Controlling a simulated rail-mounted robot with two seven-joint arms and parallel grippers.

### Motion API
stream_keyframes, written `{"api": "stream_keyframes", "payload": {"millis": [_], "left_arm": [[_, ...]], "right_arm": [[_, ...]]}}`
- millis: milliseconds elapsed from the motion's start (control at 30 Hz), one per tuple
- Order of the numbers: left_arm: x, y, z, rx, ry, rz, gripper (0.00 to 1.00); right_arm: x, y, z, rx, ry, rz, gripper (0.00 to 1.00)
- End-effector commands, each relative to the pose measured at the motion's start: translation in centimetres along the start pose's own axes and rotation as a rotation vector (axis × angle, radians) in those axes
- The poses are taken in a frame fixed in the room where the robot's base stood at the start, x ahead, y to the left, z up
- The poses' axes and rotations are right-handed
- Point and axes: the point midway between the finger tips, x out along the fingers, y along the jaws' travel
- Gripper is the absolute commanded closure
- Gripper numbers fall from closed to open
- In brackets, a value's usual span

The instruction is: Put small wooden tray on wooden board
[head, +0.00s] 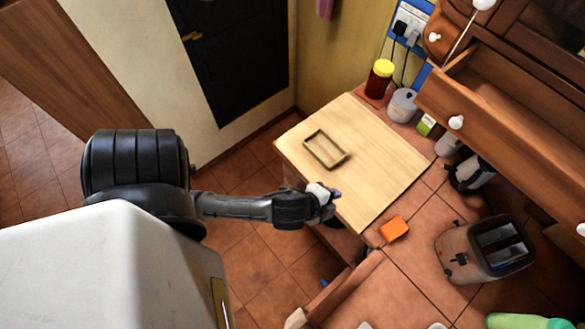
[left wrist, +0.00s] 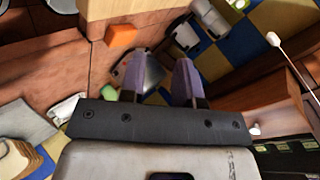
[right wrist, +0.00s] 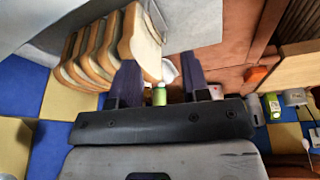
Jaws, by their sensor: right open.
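The small wooden tray (head: 325,150), a shallow rectangular frame with a dark rim, lies on the pale wooden board (head: 381,160) in the head view, toward its far left part. Nothing holds the tray. My left gripper (head: 331,199) is at the board's near edge, apart from the tray. In the left wrist view its two fingers (left wrist: 159,75) are spread with nothing between them; part of the board (left wrist: 135,8) shows at the top, and the tray is not seen. My right gripper (right wrist: 160,80) shows only in the right wrist view, open and empty.
An orange block (head: 394,229) lies beside the board's near right corner. A toaster (head: 487,250) stands farther right on the tiled counter. A jar with a yellow lid (head: 379,80) stands behind the board. An open drawer (head: 510,110) overhangs the right side.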

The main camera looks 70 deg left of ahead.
Motion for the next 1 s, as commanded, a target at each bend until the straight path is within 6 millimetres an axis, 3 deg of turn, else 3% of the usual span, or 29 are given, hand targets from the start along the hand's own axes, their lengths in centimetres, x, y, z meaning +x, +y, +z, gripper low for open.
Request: {"api": "stream_keyframes", "payload": {"millis": [100, 300, 500, 1000], "left_arm": [[-2.8, 4.0, 1.9, -0.355, -0.148, 0.213, 0.7], [-6.5, 7.9, 3.2, -0.677, -0.325, 0.418, 0.7], [-7.8, 9.0, 3.5, -0.767, -0.385, 0.477, 0.7], [-7.7, 9.0, 3.5, -0.765, -0.385, 0.477, 0.7]], "right_arm": [[0.0, 0.0, 0.0, -0.001, 0.0, 0.001, 0.57], [0.0, 0.0, 0.0, 0.0, 0.0, 0.0, 0.57], [0.0, -0.1, 0.0, 0.004, 0.001, -0.003, 0.57], [0.0, -0.3, -0.1, 0.01, 0.002, -0.008, 0.57]]}}
